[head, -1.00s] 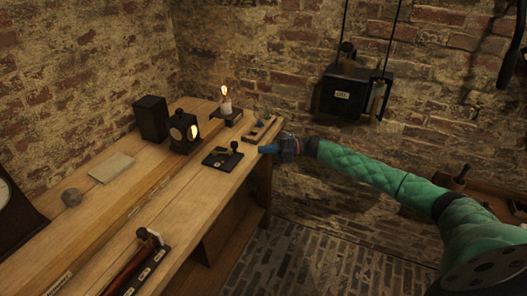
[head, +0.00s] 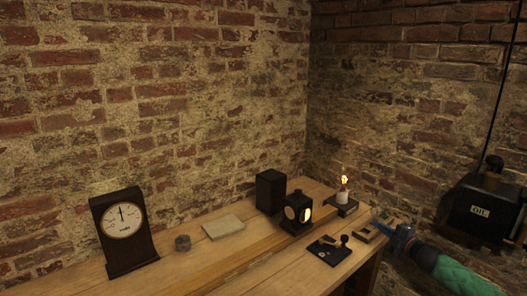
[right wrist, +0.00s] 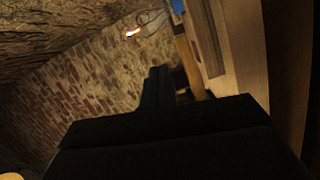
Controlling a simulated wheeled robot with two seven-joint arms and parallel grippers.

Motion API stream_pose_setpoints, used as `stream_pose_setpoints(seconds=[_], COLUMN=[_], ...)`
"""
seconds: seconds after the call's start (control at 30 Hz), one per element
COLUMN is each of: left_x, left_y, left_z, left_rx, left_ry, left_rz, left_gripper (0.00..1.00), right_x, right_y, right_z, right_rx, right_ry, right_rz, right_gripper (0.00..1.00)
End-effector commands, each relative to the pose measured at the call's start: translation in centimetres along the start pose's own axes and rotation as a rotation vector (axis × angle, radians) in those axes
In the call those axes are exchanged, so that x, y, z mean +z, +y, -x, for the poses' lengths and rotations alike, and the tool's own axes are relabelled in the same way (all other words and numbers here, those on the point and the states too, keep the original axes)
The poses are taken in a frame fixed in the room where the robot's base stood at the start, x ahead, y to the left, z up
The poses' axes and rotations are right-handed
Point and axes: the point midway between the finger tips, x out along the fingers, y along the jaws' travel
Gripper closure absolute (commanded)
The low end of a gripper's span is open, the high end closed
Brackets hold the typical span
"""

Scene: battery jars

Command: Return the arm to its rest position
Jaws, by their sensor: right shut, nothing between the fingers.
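My right arm, in a green quilted sleeve (head: 455,274), comes in from the lower right in the head view. Its gripper (head: 378,222) has blue fingers and is shut and empty. It is at the right end of the wooden bench (head: 250,272), beside the small items there; whether it touches anything I cannot tell. In the right wrist view dark parts of my gripper (right wrist: 160,88) fill the lower middle, with the brick wall behind and the bench's wood at the right. My left gripper is not in view.
On the bench stand a clock (head: 124,230), a grey round piece (head: 183,243), a pale slab (head: 223,227), a black box (head: 270,192), a lantern (head: 297,212), a black key-like device (head: 329,249) and a lit lamp (head: 343,196). A black "OIL" box (head: 482,211) hangs at right.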

Motion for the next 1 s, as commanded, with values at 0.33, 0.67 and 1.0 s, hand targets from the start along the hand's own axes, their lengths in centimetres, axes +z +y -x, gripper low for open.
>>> stream_pose_setpoints(seconds=[0.33, 0.67, 1.0], left_x=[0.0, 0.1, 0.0], left_y=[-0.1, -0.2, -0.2], left_z=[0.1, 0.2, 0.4], left_rx=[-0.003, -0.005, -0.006], left_ry=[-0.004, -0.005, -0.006], left_rz=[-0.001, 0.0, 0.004], left_gripper=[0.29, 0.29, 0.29], right_x=[-1.8, -10.0, -23.5], right_y=[4.7, 0.3, -9.7], right_z=[-0.3, 3.7, 13.5], right_rx=[0.059, -0.04, -0.325], right_ry=[-0.386, -0.69, -0.904], right_rz=[-0.185, -0.48, -0.813], right_gripper=[1.0, 1.0, 1.0])
